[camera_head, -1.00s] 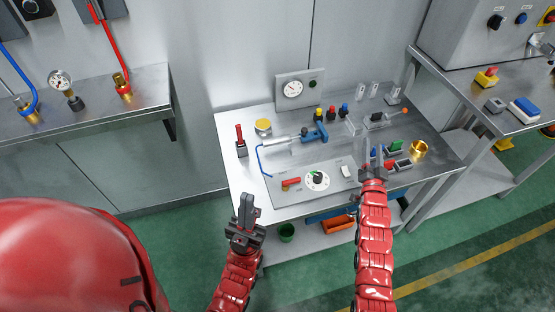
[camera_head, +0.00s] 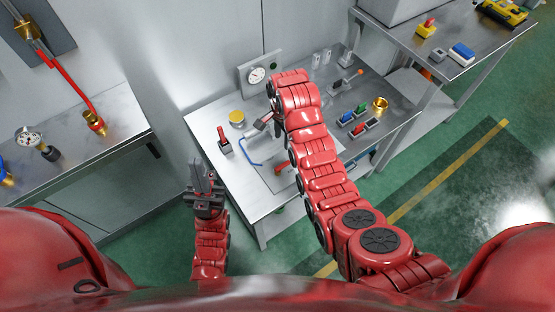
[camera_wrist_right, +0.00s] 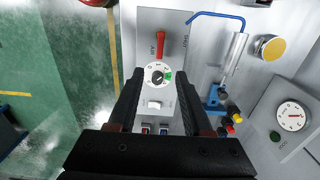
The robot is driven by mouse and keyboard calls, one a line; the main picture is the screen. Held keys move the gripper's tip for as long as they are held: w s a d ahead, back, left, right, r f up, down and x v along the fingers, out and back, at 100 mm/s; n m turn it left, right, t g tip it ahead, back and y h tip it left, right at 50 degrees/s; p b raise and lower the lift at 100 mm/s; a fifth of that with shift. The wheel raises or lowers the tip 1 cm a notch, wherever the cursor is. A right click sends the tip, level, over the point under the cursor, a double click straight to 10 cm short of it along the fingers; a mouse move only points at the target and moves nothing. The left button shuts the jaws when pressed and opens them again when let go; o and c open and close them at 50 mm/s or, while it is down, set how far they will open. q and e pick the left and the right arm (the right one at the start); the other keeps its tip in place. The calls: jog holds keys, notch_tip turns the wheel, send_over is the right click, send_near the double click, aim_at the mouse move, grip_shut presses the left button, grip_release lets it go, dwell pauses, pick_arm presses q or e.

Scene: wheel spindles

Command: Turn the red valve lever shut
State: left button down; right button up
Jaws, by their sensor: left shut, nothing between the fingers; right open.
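The red valve lever (camera_wrist_right: 160,43) shows in the right wrist view on a grey panel (camera_wrist_right: 143,30), in line with the panel's long side. Lettering like "AIR" and "SHUT" stands on either side of it. In the head view a small red part of it (camera_head: 283,168) shows beside my right arm. My right gripper (camera_wrist_right: 157,100) is open and empty, with the lever beyond its fingertips and apart from them. In the head view my right arm hides much of the panel. My left gripper (camera_head: 203,178) is shut and empty, left of the bench and away from the lever.
A round dial (camera_wrist_right: 157,75) and a white switch (camera_wrist_right: 154,105) sit on the panel. A blue hose and cylinder (camera_wrist_right: 235,52), a yellow-lidded tin (camera_wrist_right: 270,47) and a gauge box (camera_wrist_right: 290,117) stand alongside. An upright red toggle (camera_head: 222,138) stands at the bench's left. A brass cup (camera_head: 380,104) is at right.

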jog(key=b, duration=0.5)
send_near(282, 165)
notch_tip(282, 165, down, 6)
jog(key=p, duration=0.3)
jog(key=shift+s, duration=0.1)
jog(key=shift+f, duration=1.15)
grip_shut()
